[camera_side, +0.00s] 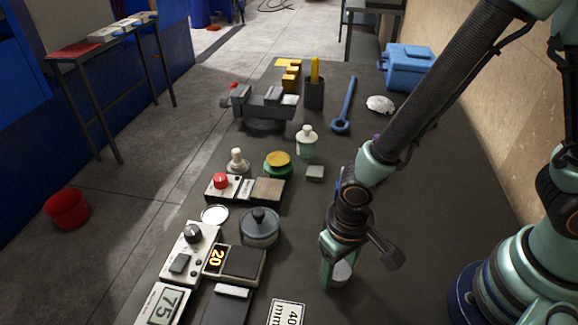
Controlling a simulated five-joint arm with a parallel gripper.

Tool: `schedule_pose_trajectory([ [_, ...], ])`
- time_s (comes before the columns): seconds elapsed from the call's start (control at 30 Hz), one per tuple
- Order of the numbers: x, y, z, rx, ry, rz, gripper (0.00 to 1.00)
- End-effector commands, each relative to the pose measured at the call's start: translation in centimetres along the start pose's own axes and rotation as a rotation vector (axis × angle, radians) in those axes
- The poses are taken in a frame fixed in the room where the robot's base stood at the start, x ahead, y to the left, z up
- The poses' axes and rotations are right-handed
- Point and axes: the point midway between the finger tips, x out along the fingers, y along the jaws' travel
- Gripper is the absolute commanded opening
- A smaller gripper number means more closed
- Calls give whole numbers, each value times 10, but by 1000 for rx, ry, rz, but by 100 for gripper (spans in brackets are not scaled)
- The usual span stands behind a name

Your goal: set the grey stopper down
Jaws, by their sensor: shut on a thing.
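My gripper (338,268) points down over the near part of the dark table, right of the lidded grey pot. It is shut on the grey stopper (343,273), a small pale grey piece. Only part of the stopper shows, low beside the green finger; the rest is hidden by the gripper. I cannot tell whether its underside touches the table (420,200).
Left of my gripper stand the lidded pot (260,228), a display unit reading 20 (232,261) and a white card (287,313). Behind it are a small grey block (315,173) and a white-capped bottle (306,142).

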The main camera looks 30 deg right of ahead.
Motion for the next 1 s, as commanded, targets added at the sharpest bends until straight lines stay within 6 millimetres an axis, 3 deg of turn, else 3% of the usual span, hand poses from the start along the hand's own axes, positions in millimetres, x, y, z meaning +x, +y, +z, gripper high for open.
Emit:
schedule_pose_trajectory([
  [0.13,3,0,0,0,-2,1,2],
  [0.17,3,0,0,0,-1,1,68],
  [0.2,3,0,0,0,-1,1,83],
  [0.23,3,0,0,0,-1,1,86],
  [0.67,-3,0,0,0,2,-1,86],
  [1.0,-47,-1,-1,0,5,-4,86],
])
